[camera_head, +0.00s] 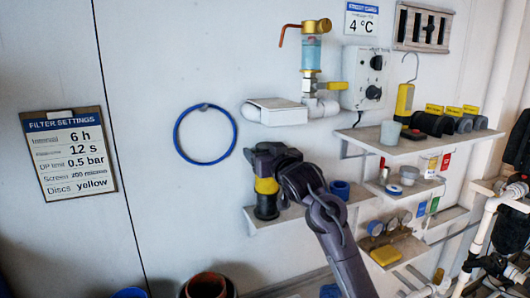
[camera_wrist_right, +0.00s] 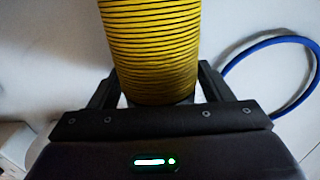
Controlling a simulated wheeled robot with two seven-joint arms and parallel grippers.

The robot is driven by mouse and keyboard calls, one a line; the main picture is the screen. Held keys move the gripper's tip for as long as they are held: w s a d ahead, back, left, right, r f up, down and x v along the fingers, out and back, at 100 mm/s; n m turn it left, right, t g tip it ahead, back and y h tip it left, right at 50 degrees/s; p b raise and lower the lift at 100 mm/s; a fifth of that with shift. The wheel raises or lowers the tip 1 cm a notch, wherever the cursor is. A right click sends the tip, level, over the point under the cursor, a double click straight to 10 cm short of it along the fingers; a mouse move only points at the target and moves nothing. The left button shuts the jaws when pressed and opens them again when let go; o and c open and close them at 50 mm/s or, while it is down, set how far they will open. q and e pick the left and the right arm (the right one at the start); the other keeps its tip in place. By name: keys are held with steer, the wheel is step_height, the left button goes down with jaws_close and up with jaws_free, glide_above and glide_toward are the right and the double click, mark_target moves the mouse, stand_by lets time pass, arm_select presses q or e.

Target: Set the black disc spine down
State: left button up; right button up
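My right gripper (camera_head: 265,158) is at the left end of the lower shelf, its arm reaching up from the bottom right. In the right wrist view, a yellow stack of thin discs with dark lines between them (camera_wrist_right: 152,50) sits between the two fingers (camera_wrist_right: 158,95), which close on its sides. In the head view it shows as a yellow band (camera_head: 266,186) above a black lower part (camera_head: 266,208). It looks upright over the shelf; I cannot tell whether its bottom touches. Any spine inside the discs is hidden. My left gripper is not in view.
The lower shelf (camera_head: 286,217) also holds a blue ring-shaped part (camera_head: 340,189) to the right. A blue hoop (camera_head: 177,135) hangs on the wall to the left. White piping (camera_head: 262,114) is above. Shelves with jars and gauges (camera_head: 390,238) stand to the right.

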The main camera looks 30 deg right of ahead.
steer(key=shift+r, duration=0.3)
steer(key=s+b, duration=0.2)
steer(key=s, duration=1)
steer(key=shift+a+f+b, duration=0.15)
steer(key=shift+a+b, duration=0.2)
